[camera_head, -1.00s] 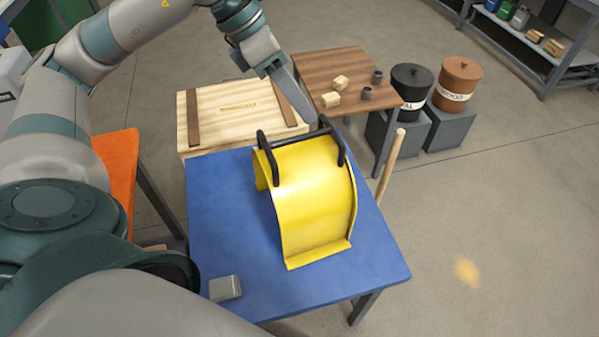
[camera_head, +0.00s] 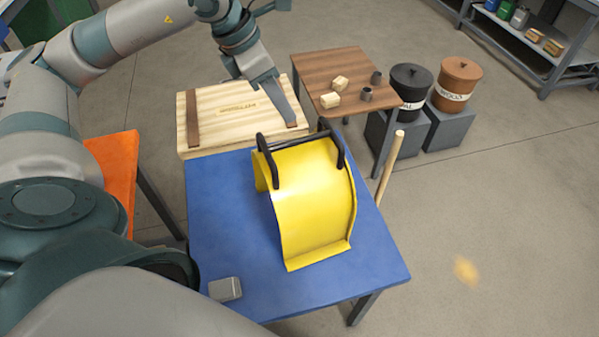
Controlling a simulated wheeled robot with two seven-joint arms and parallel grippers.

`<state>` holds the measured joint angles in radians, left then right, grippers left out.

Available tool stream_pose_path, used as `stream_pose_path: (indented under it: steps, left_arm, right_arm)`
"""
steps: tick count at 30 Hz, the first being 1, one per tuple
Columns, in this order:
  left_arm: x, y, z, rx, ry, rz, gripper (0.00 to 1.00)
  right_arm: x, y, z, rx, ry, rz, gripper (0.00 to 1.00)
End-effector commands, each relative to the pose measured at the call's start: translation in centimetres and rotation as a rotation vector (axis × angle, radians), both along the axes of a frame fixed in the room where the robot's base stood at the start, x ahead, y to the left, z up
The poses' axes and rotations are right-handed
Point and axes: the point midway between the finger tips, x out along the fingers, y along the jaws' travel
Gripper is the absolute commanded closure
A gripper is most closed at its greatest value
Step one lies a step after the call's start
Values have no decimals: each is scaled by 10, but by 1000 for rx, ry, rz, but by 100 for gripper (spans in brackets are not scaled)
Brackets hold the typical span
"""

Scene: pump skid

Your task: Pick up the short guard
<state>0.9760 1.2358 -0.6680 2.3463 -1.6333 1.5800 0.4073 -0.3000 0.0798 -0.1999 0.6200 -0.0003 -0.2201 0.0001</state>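The short guard (camera_head: 312,195) is a yellow curved sheet with an arched top and a small flange at its front foot. It stands on the blue table (camera_head: 225,210). Two black bar handles, a left one (camera_head: 266,160) and a right one (camera_head: 338,146), rise from its top edges. My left gripper (camera_head: 290,118) points down just behind the guard, over the right end of the wooden crate in the picture. It appears apart from both handles and holds nothing that I can see. Its fingers are seen edge-on, so their gap is hidden. My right gripper is not in view.
A wooden crate (camera_head: 222,128) stands directly behind the blue table. A brown table (camera_head: 318,68) with small blocks and cylinders is behind right. A grey metal block (camera_head: 226,289) lies at the blue table's front left. A wooden pole (camera_head: 391,165) stands at its right side.

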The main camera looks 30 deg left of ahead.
Motion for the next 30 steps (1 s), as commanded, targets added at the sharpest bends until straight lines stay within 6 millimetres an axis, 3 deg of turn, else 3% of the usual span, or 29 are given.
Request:
stream_pose_path:
  steps: [13,30]
  left_arm:
    - [22,-16,-67,-1,4,1,66]
    - [25,-17,-78,0,2,1,66]
  right_arm:
    - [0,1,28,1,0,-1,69]
    - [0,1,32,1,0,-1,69]
